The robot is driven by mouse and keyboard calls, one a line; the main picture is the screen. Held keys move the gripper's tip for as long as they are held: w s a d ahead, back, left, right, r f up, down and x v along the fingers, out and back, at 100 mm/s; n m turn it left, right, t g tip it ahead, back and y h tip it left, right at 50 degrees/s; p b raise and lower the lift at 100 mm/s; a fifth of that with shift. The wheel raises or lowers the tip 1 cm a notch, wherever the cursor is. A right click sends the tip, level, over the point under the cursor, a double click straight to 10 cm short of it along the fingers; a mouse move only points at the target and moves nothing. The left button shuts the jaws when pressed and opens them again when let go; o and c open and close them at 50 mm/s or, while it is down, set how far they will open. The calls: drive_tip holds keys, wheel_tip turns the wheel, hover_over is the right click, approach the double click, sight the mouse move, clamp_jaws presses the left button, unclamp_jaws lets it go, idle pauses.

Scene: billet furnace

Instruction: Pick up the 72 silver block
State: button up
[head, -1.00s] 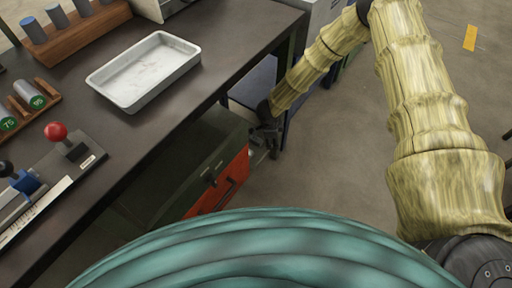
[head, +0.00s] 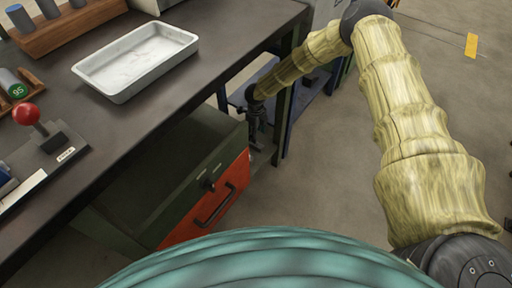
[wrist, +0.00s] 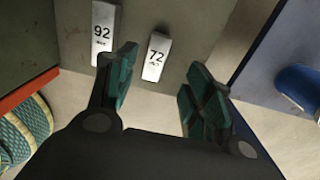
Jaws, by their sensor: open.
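The 72 silver block (wrist: 156,57) shows in the wrist view, lying on a grey-green surface (wrist: 190,20) ahead of my gripper. Its top carries a white label reading 72. My gripper (wrist: 160,85) is open, with the block between and a little beyond its two teal-padded fingertips. A similar silver block labelled 92 (wrist: 103,32) lies to the left, close to the left finger. In the head view my gripper (head: 256,138) hangs beside the workbench near the red-fronted drawer, and the blocks cannot be made out there.
The dark workbench (head: 150,105) carries a white tray (head: 110,84), a wooden rack (head: 75,28) and a red-knobbed lever (head: 27,113). A drawer with a red front (head: 212,205) sits below. A blue panel (wrist: 265,75) stands at right in the wrist view. Open floor (head: 300,190) lies right of the bench.

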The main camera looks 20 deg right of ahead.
sight(256, 146)
drive_tip(key=shift+s+f+b, duration=0.25)
drive_tip(key=shift+f+b, duration=0.15)
drive_tip(key=shift+f, duration=1.35)
drive_tip(key=shift+s+f+b, duration=0.2)
drive_tip(key=shift+f+b, duration=0.2)
drive_tip(key=shift+f, duration=1.35)
clamp_jaws()
